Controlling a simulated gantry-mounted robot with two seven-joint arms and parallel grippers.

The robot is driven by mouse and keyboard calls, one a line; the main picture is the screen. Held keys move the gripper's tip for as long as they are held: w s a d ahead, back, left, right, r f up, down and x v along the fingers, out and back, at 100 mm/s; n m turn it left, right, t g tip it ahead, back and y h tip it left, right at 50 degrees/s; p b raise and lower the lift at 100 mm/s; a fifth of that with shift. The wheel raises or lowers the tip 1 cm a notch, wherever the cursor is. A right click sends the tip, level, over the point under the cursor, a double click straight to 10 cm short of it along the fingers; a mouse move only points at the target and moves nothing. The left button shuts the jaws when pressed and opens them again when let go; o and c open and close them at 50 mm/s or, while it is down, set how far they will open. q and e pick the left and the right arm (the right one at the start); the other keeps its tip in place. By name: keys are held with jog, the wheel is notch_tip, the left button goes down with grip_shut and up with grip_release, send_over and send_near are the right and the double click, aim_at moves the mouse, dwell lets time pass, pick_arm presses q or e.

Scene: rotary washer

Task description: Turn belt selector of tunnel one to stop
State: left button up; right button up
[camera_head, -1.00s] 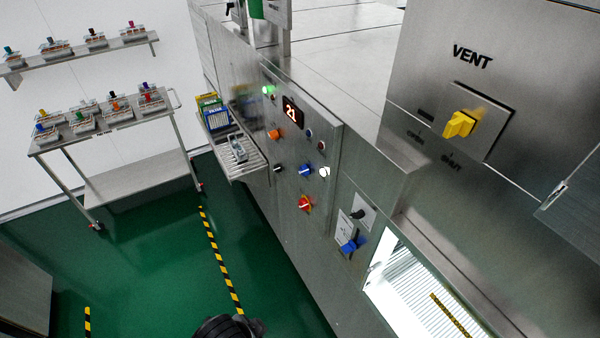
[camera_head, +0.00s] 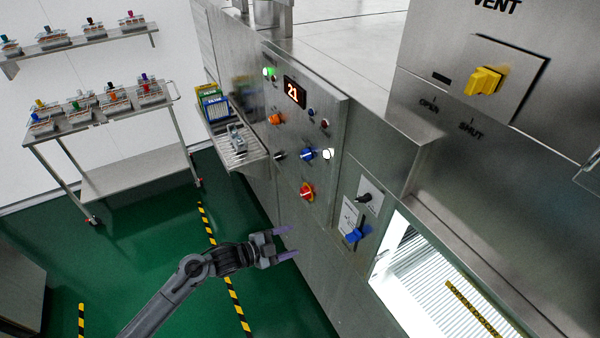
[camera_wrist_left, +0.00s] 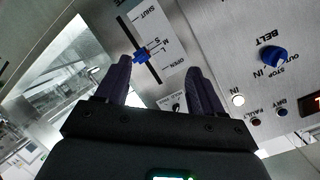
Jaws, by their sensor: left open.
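The belt selector is a blue knob (camera_head: 307,154) on the steel control panel (camera_head: 285,190), beside a white lamp. In the left wrist view the knob (camera_wrist_left: 273,57) is at the right, with BELT, OUT, STOP and IN printed around it. I cannot tell which mark it points at. My left gripper (camera_head: 291,242) is open and empty, its purple fingers toward the machine front, below and apart from the knob. In the left wrist view the gripper (camera_wrist_left: 159,68) has the blue slider between its fingertips in the picture; contact is not visible. The right gripper is out of view.
A blue slider (camera_head: 354,234) and a black switch (camera_head: 364,198) are right of the panel. A lit tunnel opening (camera_head: 420,285) is at lower right. A loaded shelf (camera_head: 247,157) juts out left.

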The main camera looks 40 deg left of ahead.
pick_arm(q)
jog(key=w+a+r+t+b, duration=0.2)
jog(key=w+a+r+b, duration=0.15)
jog(key=w+a, duration=0.5)
jog(key=m+t+y+b, duration=0.1)
jog(key=t+b, duration=0.1)
send_near(301, 157)
jog(key=p+x, duration=0.1)
jog(key=x, duration=0.6)
jog(key=shift+w+d+r, duration=0.2)
jog(key=shift+w, duration=0.05)
jog(key=shift+x, duration=0.9)
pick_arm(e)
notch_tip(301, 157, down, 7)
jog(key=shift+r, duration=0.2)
pick_arm(q)
jog(key=shift+f, duration=0.15)
jog(key=shift+c, duration=0.2)
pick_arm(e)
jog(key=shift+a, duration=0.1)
pick_arm(q)
jog(key=c, duration=1)
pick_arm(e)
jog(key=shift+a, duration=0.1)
